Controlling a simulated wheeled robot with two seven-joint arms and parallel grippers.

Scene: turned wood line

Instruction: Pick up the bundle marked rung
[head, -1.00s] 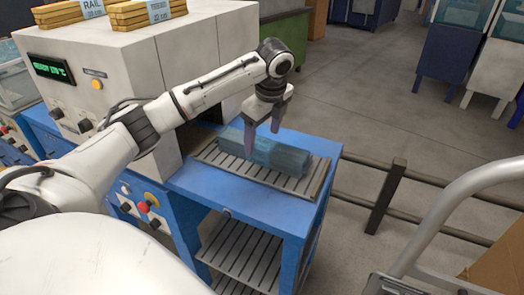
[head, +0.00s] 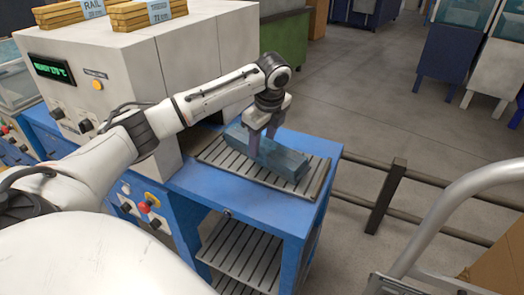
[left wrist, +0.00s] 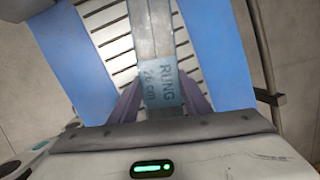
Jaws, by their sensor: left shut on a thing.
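The bundle marked rung (head: 285,163) is a long blue-grey wrapped block on the slatted rack at the end of the blue machine table. In the left wrist view its label (left wrist: 161,86) reads "RUNG" and "26 cm". My left gripper (head: 262,152) reaches down over the bundle, with a finger on each side of it. In the left wrist view the gripper (left wrist: 163,98) is shut on the bundle at the label. I cannot tell whether the bundle is clear of the slats. My right gripper is not in view.
The slatted rack (head: 222,163) lies on the blue table (head: 195,185). A white machine (head: 125,65) stands behind it, with wooden bundles marked rail (head: 70,13) on top. A dark rail post (head: 386,196) and a grey cart handle (head: 440,215) stand to the right.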

